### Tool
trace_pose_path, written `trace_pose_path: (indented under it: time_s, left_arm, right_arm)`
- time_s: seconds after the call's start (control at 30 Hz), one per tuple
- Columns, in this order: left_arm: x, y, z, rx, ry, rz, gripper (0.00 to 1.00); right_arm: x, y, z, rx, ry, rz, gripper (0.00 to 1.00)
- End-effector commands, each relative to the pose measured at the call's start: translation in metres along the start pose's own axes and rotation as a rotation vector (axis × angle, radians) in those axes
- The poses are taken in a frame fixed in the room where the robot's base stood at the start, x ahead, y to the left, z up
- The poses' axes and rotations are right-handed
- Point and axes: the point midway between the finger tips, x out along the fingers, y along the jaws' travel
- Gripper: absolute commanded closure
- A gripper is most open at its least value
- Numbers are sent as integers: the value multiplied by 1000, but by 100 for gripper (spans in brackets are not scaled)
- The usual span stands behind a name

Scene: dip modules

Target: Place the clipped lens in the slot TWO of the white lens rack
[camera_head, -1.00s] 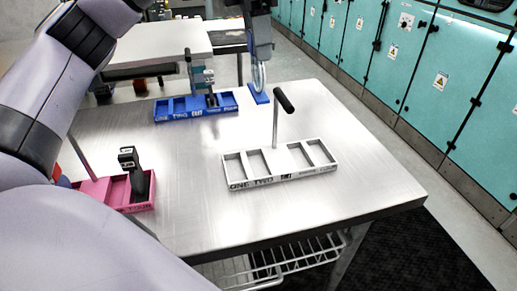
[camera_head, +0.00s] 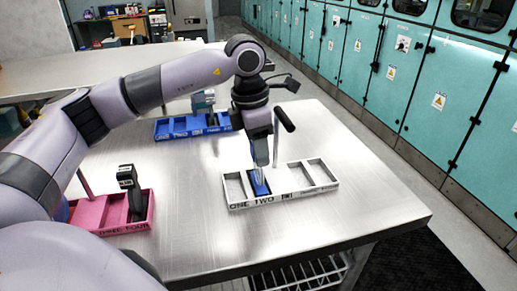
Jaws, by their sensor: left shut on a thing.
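The white lens rack (camera_head: 238,203) lies on the metal table with its labels ONE and TWO facing the front. My left gripper (camera_head: 259,160) points down over the rack's second compartment from the left, above the label TWO. It is shut on the clipped lens, whose blue base (camera_head: 258,184) shows inside slot TWO. The gripper hides most of the lens itself. I cannot tell whether the base touches the slot floor. My right gripper is not in view.
A blue rack (camera_head: 178,130) with a grey module stands behind. A pink rack (camera_head: 97,213) with a black module (camera_head: 134,195) stands at left, close to my arm. The right part of the table is clear. Teal cabinets line the right side.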

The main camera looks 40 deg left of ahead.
Motion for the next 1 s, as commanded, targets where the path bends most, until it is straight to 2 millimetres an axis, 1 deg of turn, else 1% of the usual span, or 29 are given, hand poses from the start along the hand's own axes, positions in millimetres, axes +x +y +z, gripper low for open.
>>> trace_pose_path:
  time_s: [0.03,0.1,0.33,0.47,0.5,0.53,0.57,0.83,0.97,1.0]
  left_arm:
    - [5,0,-1,0,1,-1,100]
    - [8,0,-1,0,-1,0,100]
    - [8,0,-1,0,-1,1,100]
    - [13,0,-2,0,-1,0,100]
    - [11,0,-2,0,-1,0,45]
    - [11,0,-2,0,-1,0,35]
    - [11,0,-2,0,0,0,33]
    - [10,0,-1,0,-1,0,33]
    - [3,0,-1,0,-2,1,33]
    - [-3,0,0,0,-4,2,33]
  right_arm:
    - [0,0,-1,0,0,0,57]
    - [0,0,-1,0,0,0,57]
    - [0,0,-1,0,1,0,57]
    - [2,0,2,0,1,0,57]
    - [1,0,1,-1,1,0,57]
    - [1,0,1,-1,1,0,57]
    - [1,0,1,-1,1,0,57]
    - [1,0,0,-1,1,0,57]
    - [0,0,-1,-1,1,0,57]
    - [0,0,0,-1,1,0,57]
